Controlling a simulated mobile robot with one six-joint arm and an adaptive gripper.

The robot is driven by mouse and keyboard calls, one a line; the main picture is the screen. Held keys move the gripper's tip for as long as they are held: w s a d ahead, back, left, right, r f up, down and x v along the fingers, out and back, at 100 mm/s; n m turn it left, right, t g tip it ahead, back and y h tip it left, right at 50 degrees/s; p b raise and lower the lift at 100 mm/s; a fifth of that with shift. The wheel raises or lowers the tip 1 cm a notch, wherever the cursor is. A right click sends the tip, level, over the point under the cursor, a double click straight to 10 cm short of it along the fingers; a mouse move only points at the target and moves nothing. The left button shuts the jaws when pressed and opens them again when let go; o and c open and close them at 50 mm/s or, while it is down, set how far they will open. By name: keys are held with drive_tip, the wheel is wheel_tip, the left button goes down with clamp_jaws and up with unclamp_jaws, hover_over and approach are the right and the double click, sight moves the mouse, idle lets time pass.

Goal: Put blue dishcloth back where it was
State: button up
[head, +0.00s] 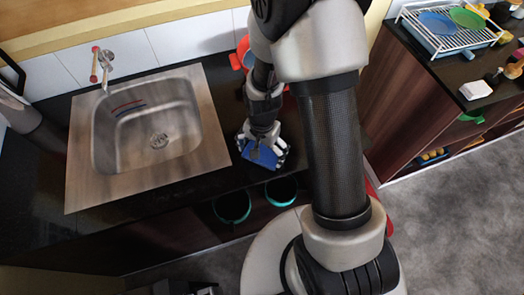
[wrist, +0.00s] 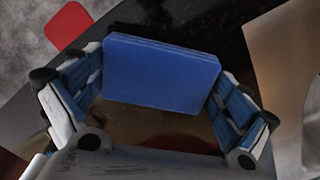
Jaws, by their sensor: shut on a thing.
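The blue dishcloth (wrist: 160,73) is a folded flat block. In the wrist view it sits between the two fingers of my gripper (wrist: 155,100), which are shut on its two ends. In the head view the dishcloth (head: 262,156) shows in my gripper (head: 262,150), over the dark counter just right of the sink (head: 218,140). From these views I cannot tell whether the cloth touches the counter.
Two teal-rimmed dark round containers (head: 232,207) are below the counter's front edge. A dish rack (head: 455,40) with plates and a white block (head: 475,90) are on the right counter.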

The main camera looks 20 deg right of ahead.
drive_tip(key=shift+f, duration=0.15)
drive_tip(key=o, duration=0.6)
drive_tip(key=shift+o, duration=0.2)
wheel_tip(320, 180, up, 12)
drive_tip(key=p, duration=0.4)
wheel_tip(320, 180, up, 13)
drive_tip(key=n+t, duration=0.2)
drive_tip(key=n, duration=0.2)
hover_over(262, 152)
drive_tip(key=s, duration=0.4)
drive_tip(key=s+r+n+t, duration=0.2)
drive_tip(key=s+r+n, duration=0.3)
drive_tip(key=s+r, duration=0.3)
drive_tip(key=s, duration=0.3)
drive_tip(key=shift+r+t+b, duration=0.3)
drive_tip(key=shift+r, duration=0.1)
